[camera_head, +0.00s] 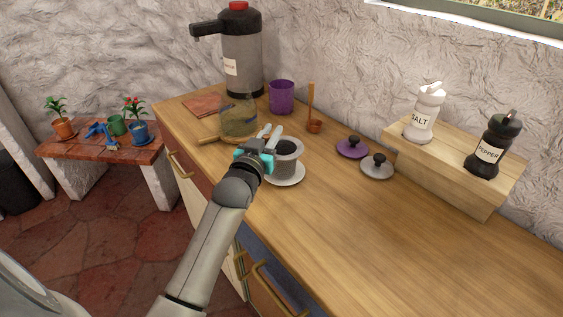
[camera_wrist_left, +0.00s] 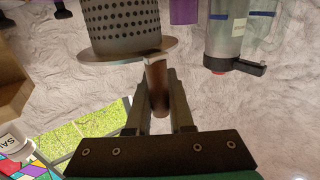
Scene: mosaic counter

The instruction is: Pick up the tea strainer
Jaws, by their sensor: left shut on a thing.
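The tea strainer (camera_head: 290,152) is a grey cylinder, upright, over a white saucer (camera_head: 290,181). Whether it touches the saucer cannot be told. In the left wrist view, which is upside down, its perforated metal wall (camera_wrist_left: 120,28) and flat rim show. A brown handle (camera_wrist_left: 157,90) runs from the rim between the fingers. My left gripper (camera_head: 271,132) is shut on this handle, at the strainer's left in the head view. It also shows in the left wrist view (camera_wrist_left: 158,105). My right gripper is not in view.
Behind stand a glass pot (camera_head: 239,118), a purple cup (camera_head: 281,97) and a large dispenser (camera_head: 242,58). Two lids, purple (camera_head: 352,148) and grey (camera_head: 377,167), lie to the right. A wooden riser (camera_head: 460,177) carries salt and pepper shakers. The front counter is clear.

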